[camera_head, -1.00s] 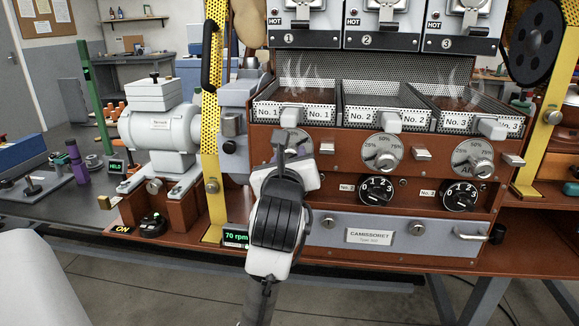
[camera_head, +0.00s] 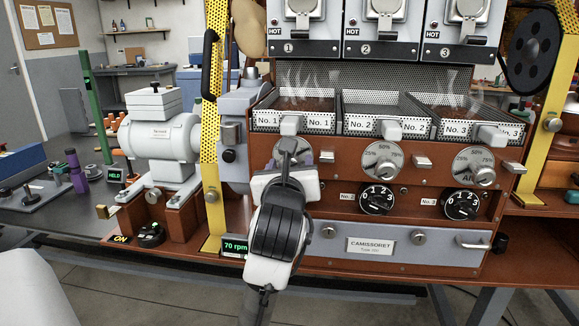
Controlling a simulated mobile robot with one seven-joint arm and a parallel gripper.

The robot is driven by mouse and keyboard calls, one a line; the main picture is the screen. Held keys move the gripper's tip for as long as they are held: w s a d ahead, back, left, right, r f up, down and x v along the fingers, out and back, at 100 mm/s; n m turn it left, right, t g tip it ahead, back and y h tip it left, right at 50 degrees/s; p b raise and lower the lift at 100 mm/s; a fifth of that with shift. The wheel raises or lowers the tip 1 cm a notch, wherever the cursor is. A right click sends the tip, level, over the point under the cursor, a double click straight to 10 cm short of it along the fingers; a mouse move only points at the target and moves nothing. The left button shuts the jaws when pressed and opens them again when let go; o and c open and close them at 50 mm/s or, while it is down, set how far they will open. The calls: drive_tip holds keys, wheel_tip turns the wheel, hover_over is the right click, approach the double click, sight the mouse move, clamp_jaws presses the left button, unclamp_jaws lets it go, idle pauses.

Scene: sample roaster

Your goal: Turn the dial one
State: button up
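The roaster's brown front panel (camera_head: 330,208) carries three columns of controls. In the left column, the pale percent dial (camera_head: 303,152) is mostly covered by my gripper (camera_head: 288,152). The fingertips are in front of this dial; I cannot tell whether they touch it. Any black numbered dial below it is hidden behind my gripper and wrist. The gap between the fingers cannot be made out. The middle and right columns show percent dials (camera_head: 382,160) (camera_head: 474,165) above black numbered dials (camera_head: 376,199) (camera_head: 461,205).
Trays labelled No. 1 (camera_head: 265,121), No. 2 and No. 3 jut out above the dials, with small grey handles. A yellow perforated post (camera_head: 210,150) stands left. The grey lower panel (camera_head: 413,253) has knobs and a handle. A 70 rpm display (camera_head: 235,246) sits beside my wrist.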

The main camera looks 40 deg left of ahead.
drive_tip(key=b+v, duration=0.6)
drive_tip(key=v, duration=0.8)
drive_tip(key=shift+w, duration=0.1)
idle(0.4)
